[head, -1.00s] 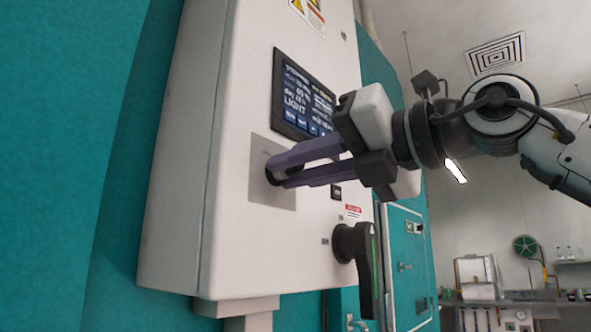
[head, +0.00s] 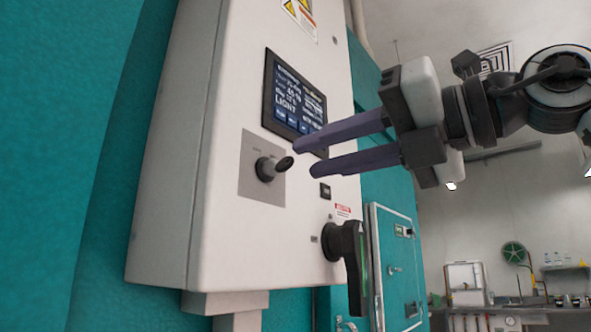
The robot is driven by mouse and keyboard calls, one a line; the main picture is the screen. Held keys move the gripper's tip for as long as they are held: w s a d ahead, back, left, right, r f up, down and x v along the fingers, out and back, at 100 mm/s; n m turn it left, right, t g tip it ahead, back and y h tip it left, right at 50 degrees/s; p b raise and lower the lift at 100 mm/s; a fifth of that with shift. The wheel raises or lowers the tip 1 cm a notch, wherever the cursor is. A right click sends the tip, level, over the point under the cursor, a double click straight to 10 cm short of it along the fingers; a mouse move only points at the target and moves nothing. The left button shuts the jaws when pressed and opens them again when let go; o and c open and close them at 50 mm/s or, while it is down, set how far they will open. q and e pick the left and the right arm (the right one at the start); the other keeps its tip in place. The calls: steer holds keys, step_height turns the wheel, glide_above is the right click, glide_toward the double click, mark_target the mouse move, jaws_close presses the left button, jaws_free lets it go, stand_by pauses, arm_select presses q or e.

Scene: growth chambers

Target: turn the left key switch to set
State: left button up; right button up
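The left key switch (head: 273,167) is a dark key in a round lock on a grey square plate (head: 255,188), on the front of a white control cabinet (head: 218,240). The key's head points out to the right; the plate's lettering is too small to read. My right gripper (head: 304,160) is open, its two purple fingers apart and empty. The fingertips are just to the right of the key, with a visible gap and no contact. My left gripper is not in view.
A display (head: 296,95) reading LIGHT is above the switch, partly behind the upper finger. A black rotary handle (head: 348,260) sticks out at the lower right of the cabinet. A small black switch (head: 325,190) is between them. Teal chamber walls (head: 90,90) surround the cabinet.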

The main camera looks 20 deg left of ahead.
steer(key=v, duration=0.4)
stand_by(0.5)
